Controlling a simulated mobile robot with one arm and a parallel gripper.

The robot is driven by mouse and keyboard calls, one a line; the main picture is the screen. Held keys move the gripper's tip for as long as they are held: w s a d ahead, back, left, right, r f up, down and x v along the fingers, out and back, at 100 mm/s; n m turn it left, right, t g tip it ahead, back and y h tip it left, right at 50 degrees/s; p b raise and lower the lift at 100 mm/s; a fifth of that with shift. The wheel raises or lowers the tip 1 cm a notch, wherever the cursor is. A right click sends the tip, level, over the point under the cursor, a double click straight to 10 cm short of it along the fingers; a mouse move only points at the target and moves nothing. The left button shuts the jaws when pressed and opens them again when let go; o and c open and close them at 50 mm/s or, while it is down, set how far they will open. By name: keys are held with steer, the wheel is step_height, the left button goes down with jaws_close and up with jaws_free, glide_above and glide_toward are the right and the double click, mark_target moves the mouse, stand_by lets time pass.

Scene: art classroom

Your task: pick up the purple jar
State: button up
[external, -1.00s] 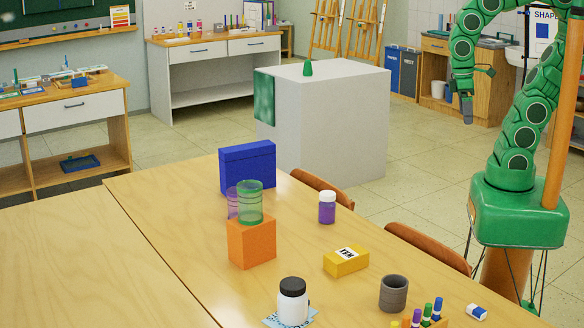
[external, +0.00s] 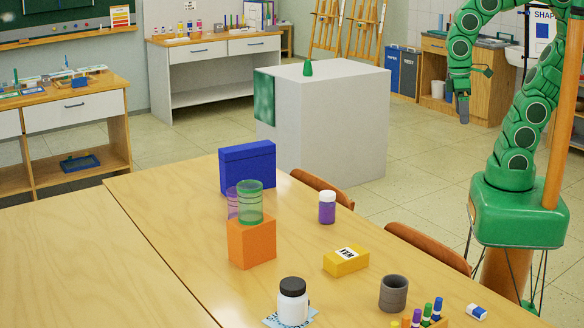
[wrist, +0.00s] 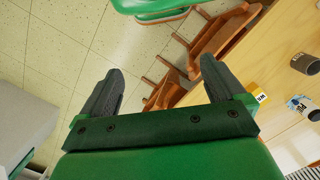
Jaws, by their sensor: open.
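A small purple jar (external: 327,210) with a whitish lid stands upright on the wooden table, near its far right edge, behind the yellow block. A see-through purple cylinder (external: 232,205) stands farther left, partly hidden by a see-through green cylinder (external: 249,203) on an orange block. My gripper (external: 465,108) hangs in the air past the table's far edge, well right of and above the purple jar. In the wrist view my gripper (wrist: 161,70) has its two fingers wide apart with nothing between them. The purple jar does not show in the wrist view.
The table (external: 110,255) also holds a blue box (external: 247,168), the yellow block (external: 346,261), a grey cup (external: 394,294), a black-lidded white jar (external: 293,303) and markers. Chairs (external: 428,247) stand along its far edge. A white plinth (external: 335,125) stands behind.

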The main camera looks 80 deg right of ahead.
steer(key=w+d+f+n+t, duration=0.1)
steer(key=w+d+f+t, duration=0.15)
steer(key=w, duration=1.15)
steer(key=w+d+f+t+h, duration=0.1)
steer(key=w+f+t, duration=0.25)
steer(key=w, duration=1.05)
steer(key=w+d+f+n+t, duration=0.1)
steer(key=w+f+t, duration=0.15)
steer(key=w, duration=1.15)
steer(key=n+t+y, duration=0.4)
steer(key=t+y, duration=0.1)
steer(key=y, duration=0.3)
glide_toward(229, 207)
steer(key=shift+w+d+r+g, duration=0.2)
steer(key=shift+w+d+g, duration=0.05)
steer(key=shift+w+d, duration=0.1)
steer(key=shift+x, duration=2.05)
steer(key=x, duration=0.2)
steer(key=shift+w+a+f, duration=0.15)
steer(key=shift+w+f, duration=0.1)
steer(key=shift+w+a+f, duration=0.15)
steer(key=shift+w+f, duration=0.1)
steer(key=shift+w, duration=0.05)
steer(key=c, duration=1)
steer(key=shift+c, duration=0.2)
